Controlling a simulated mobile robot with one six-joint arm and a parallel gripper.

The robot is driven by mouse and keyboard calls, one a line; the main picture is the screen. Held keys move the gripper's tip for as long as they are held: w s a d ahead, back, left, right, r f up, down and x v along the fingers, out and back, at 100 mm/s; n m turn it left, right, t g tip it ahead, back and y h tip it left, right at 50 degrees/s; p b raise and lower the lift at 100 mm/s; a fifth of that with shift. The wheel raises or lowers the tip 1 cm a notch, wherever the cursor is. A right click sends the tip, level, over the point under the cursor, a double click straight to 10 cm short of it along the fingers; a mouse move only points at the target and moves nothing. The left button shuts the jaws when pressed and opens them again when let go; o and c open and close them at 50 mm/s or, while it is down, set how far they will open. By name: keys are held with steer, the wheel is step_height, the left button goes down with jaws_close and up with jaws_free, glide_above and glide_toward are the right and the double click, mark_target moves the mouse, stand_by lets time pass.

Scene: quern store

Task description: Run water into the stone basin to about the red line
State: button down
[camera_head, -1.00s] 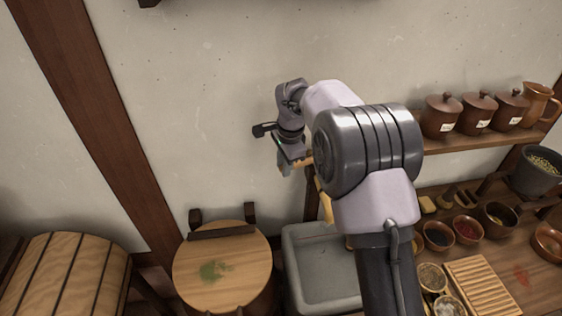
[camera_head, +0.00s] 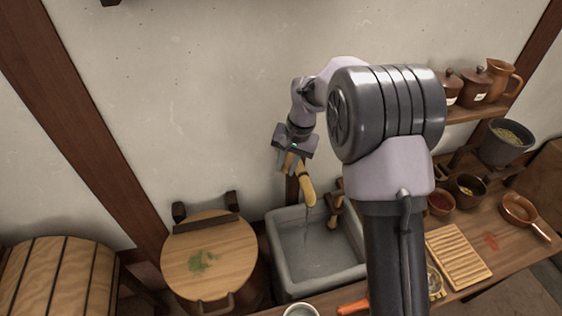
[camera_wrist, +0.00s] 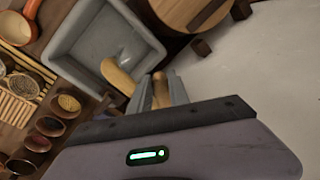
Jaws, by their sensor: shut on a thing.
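The grey stone basin (camera_head: 276,262) stands below the wall, and it also shows in the wrist view (camera_wrist: 66,42). A tan bamboo-like spout (camera_head: 308,192) hangs over it, and it also shows in the wrist view (camera_wrist: 117,76). A thin stream of water (camera_head: 307,226) falls from the spout into the basin. My gripper (camera_head: 287,160) is shut on a wooden handle (camera_wrist: 160,90) beside the spout; both fingers flank it in the wrist view.
A round wooden lid (camera_head: 215,258) on a tub is left of the basin, with a barrel (camera_head: 50,275) further left. Right of the basin, a counter holds bowls (camera_head: 468,188), a slatted board (camera_head: 458,257) and a pan (camera_head: 519,208). A shelf (camera_head: 462,113) carries jars.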

steer(key=shift+d+n, duration=0.25)
steer(key=shift+n, duration=0.05)
steer(key=c, duration=1.2)
jaws_free()
steer(key=shift+c, duration=0.2)
steer(key=shift+r, duration=0.1)
steer(key=s+d+r+p, duration=0.1)
steer(key=d+r+p, duration=0.2)
steer(key=r, duration=1.4)
steer(key=shift+d+p, duration=0.2)
steer(key=shift+p, duration=0.4)
